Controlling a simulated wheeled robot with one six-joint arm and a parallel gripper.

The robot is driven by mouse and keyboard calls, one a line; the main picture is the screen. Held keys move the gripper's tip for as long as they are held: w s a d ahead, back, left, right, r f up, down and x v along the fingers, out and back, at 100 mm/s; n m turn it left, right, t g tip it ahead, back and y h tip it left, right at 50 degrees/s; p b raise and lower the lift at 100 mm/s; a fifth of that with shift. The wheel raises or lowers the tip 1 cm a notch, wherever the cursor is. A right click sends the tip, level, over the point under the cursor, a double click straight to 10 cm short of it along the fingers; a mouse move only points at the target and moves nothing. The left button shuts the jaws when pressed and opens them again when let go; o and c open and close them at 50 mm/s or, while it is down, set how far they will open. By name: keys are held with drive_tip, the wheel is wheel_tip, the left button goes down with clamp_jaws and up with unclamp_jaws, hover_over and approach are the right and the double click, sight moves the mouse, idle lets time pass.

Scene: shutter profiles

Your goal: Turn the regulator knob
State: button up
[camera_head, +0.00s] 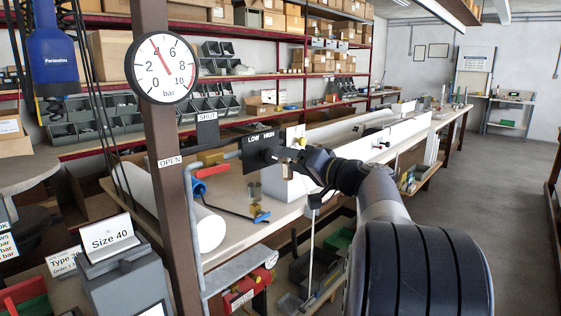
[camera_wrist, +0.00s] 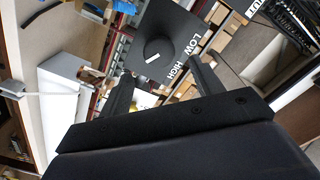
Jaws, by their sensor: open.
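The regulator knob (camera_wrist: 157,51) is a dark round knob with a white pointer mark, on a black plate (camera_wrist: 190,22) labelled LOW and HIGH. In the head view the same black plate (camera_head: 258,155) is fixed at the pipe beside the brown post, and the knob itself is hard to make out there. My gripper (camera_wrist: 158,72) is open, with its two fingers pointing at the plate and the knob showing between and beyond their tips. I cannot tell whether a finger touches it. The pressure gauge (camera_head: 170,83) has its red needle near 4 bar.
The brown post (camera_head: 168,190) stands further left. A long workbench (camera_head: 285,205) runs behind. The floor (camera_head: 490,215) at right is clear.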

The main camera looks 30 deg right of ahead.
sight(273, 155)
drive_tip(key=v, duration=0.6)
drive_tip(key=shift+b, duration=0.4)
drive_tip(key=shift+w+a, duration=0.1)
drive_tip(key=p+x, duration=0.2)
drive_tip(key=x, duration=0.8)
drive_tip(key=shift+w, duration=0.35)
drive_tip(key=shift+s, duration=0.15)
